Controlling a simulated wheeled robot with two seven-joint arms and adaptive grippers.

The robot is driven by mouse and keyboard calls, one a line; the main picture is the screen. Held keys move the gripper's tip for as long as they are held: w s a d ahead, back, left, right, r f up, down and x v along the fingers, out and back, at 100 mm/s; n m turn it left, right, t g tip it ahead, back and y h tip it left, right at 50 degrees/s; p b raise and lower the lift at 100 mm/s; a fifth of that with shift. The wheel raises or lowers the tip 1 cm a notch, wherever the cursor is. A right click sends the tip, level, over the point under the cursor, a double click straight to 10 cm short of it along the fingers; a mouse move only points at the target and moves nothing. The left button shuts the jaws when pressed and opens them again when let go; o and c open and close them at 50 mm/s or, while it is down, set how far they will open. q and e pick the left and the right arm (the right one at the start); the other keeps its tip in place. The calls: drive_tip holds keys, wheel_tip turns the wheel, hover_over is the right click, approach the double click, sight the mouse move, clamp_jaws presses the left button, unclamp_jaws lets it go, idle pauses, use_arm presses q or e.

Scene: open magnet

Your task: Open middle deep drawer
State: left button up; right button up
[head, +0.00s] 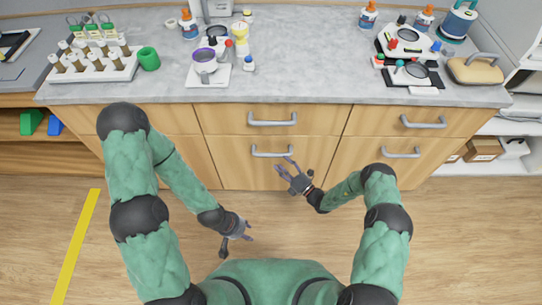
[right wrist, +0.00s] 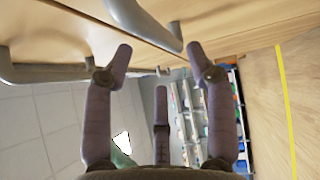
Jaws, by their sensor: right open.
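The middle deep drawer (head: 235,172) is the lower wooden front in the middle column of the cabinet. Its front looks flush with its neighbours. Its grey bar handle (head: 262,154) is horizontal near its top edge. My right gripper (head: 286,168) is open and empty, with its fingertips close to the right end of this handle. In the right wrist view, the open fingers (right wrist: 160,62) point at the cabinet, and a grey handle bar (right wrist: 145,22) shows above and between the fingertips. Contact cannot be told. My left gripper (head: 240,245) is open and empty, low over the floor.
The upper middle drawer (head: 320,120) has its own handle just above. Drawers with handles (head: 402,153) stand to the right. The grey countertop (head: 300,75) holds a tube rack (head: 95,72), scales and bottles. The floor (head: 120,235) before the cabinet is clear.

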sight(273, 156)
drive_tip(key=b+x, duration=0.1)
drive_tip(key=x, duration=0.6)
drive_tip(key=shift+a+b, duration=0.1)
drive_tip(key=shift+b, duration=0.25)
clamp_jaws()
